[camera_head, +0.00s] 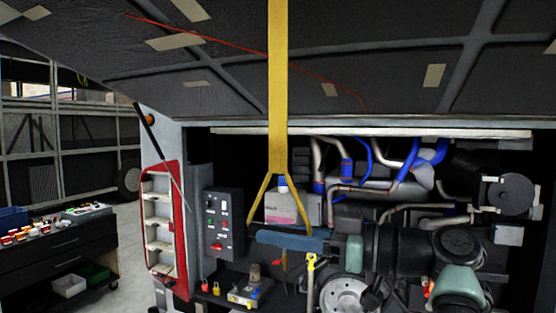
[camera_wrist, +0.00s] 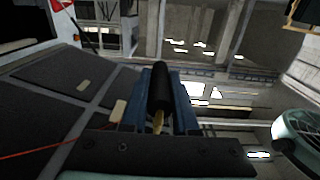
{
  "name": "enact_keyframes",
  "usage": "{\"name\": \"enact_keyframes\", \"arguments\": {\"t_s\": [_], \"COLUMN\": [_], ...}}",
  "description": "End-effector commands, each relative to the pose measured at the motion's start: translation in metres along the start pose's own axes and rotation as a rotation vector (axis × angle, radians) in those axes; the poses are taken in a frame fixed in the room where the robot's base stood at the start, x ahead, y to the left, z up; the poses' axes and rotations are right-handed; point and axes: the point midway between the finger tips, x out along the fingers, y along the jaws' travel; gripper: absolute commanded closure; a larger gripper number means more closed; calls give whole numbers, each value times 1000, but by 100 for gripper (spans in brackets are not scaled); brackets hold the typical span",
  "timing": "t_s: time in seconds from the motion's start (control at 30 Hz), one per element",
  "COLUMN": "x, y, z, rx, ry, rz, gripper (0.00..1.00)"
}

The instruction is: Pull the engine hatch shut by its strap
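The engine hatch (camera_head: 390,85) is raised and spans the top of the head view as a dark ribbed panel. Its ribbed underside also fills the left of the wrist view (camera_wrist: 50,105). The yellow strap (camera_head: 278,100) hangs from it and splits into a triangular loop at the bottom. My gripper (camera_head: 272,238) is at the base of this loop, its blue fingers lying across it. In the wrist view, a black strap handle (camera_wrist: 161,88) sits between the blue fingers, which close against both sides. A bit of yellow webbing shows below the handle. The blue fingers hide the handle in the head view.
The open engine bay (camera_head: 400,180) with pipes and hoses lies behind my arm. A red-edged panel (camera_head: 163,225) and a control box (camera_head: 224,222) stand left of it. A tool cart (camera_head: 60,250) stands far left. A gas strut (camera_head: 158,145) is beside the hatch.

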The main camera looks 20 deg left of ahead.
Motion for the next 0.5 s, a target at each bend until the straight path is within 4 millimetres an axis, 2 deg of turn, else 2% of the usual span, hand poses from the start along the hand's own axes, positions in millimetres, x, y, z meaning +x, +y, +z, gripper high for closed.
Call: {"name": "enact_keyframes", "arguments": {"t_s": [0.07,0.37,0.5], "x": [0,0,0], "y": [0,0,-9], "z": [0,0,-1], "rx": [0,0,-6], "ry": [0,0,0], "rz": [0,0,-1], "gripper": [100,100,100]}}
